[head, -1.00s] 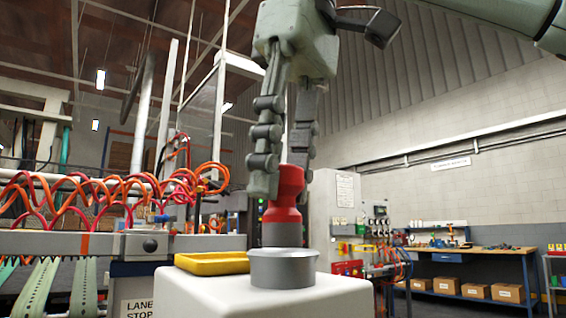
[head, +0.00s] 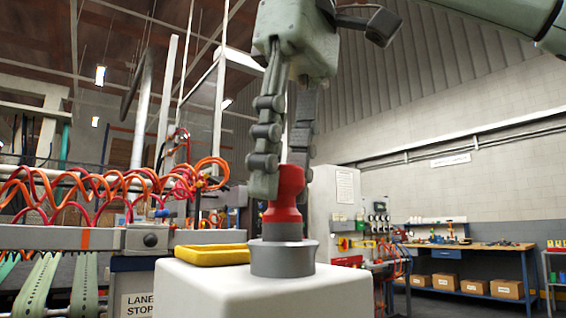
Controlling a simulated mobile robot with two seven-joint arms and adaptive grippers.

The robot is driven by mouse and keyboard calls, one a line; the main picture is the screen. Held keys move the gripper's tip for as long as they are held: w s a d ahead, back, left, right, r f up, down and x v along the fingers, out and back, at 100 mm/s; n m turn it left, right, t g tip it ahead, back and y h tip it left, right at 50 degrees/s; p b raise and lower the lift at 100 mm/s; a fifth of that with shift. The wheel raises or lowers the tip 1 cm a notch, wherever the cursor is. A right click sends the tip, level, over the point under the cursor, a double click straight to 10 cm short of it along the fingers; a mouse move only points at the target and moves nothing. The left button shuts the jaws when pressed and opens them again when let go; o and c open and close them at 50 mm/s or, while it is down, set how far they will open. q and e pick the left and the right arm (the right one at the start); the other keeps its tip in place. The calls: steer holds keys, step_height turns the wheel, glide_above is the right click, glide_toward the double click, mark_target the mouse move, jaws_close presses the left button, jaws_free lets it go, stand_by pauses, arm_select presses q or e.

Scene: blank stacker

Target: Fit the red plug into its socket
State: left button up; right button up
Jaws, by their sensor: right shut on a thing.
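The red plug (head: 285,194) is upright, with a dark grey lower end (head: 282,231). My right gripper (head: 283,184) is shut on its red upper part, one finger on each side. The socket is a round grey cup (head: 283,262) on a white pedestal. The plug is straight above the socket, and its grey end meets the socket's rim in the picture. I cannot tell whether the tip is inside the rim or just over it. My left gripper is not in view.
A yellow tray (head: 212,255) lies on the white pedestal (head: 210,292), left of and close to the socket. Orange and red coiled hoses (head: 90,190) hang at the left. A workbench (head: 470,257) with boxes stands farther back at the right.

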steer(key=shift+f+b, duration=0.4)
steer(key=shift+f, duration=0.3)
steer(key=o, duration=1.3)
steer(key=shift+c, duration=0.2)
steer(key=shift+s+d+r, duration=0.15)
steer(key=shift+d+r, duration=0.05)
steer(key=shift+r, duration=1.3)
steer(key=shift+s+d+r, duration=0.1)
steer(key=shift+d+r, duration=0.05)
steer(key=shift+r, duration=1.35)
steer(key=shift+s+d+r, duration=0.1)
steer(key=shift+d+r, duration=0.05)
steer(key=shift+r, duration=0.5)
